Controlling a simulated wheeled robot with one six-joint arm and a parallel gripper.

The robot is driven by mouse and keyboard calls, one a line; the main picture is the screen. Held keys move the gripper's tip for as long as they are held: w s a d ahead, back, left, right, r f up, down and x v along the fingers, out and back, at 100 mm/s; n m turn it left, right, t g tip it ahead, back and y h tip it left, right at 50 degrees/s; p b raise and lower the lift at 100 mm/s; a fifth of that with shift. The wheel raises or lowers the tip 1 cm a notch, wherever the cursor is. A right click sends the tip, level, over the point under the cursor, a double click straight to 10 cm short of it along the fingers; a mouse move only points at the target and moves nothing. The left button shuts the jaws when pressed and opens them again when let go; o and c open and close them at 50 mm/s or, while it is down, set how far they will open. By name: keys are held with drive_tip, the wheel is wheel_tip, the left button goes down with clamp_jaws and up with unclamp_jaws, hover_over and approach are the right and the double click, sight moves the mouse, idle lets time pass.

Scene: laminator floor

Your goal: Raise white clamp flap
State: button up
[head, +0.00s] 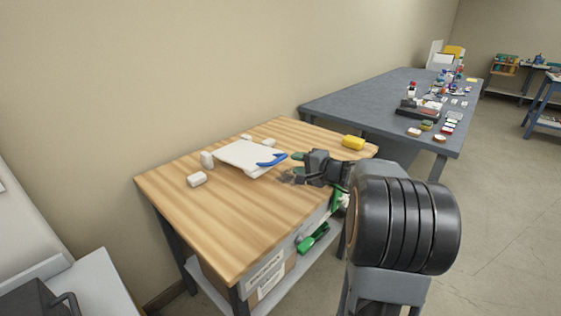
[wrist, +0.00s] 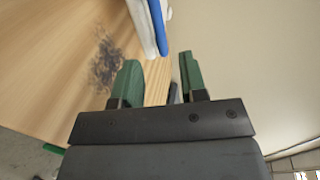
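The white clamp flap (head: 245,155) is a flat white plate with a blue handle (head: 272,160) on its right edge. It lies low and roughly level over a white base on the wooden table. In the wrist view the flap (wrist: 142,25) and the blue handle (wrist: 158,25) show edge-on at the top, beyond my fingertips. My gripper (head: 292,167) is just right of the handle. Its green fingers are apart in the wrist view (wrist: 160,62), with nothing between them. The gap between fingertips and handle looks small; I cannot tell any contact.
White blocks stand around the flap, one (head: 197,180) at its front left. A yellow cylinder (head: 353,142) lies at the table's back right. A grey bench (head: 370,105) with many small items stands behind.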

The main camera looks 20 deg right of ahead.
sight(281, 159)
drive_tip(key=x, duration=0.8)
clamp_jaws()
idle(0.5)
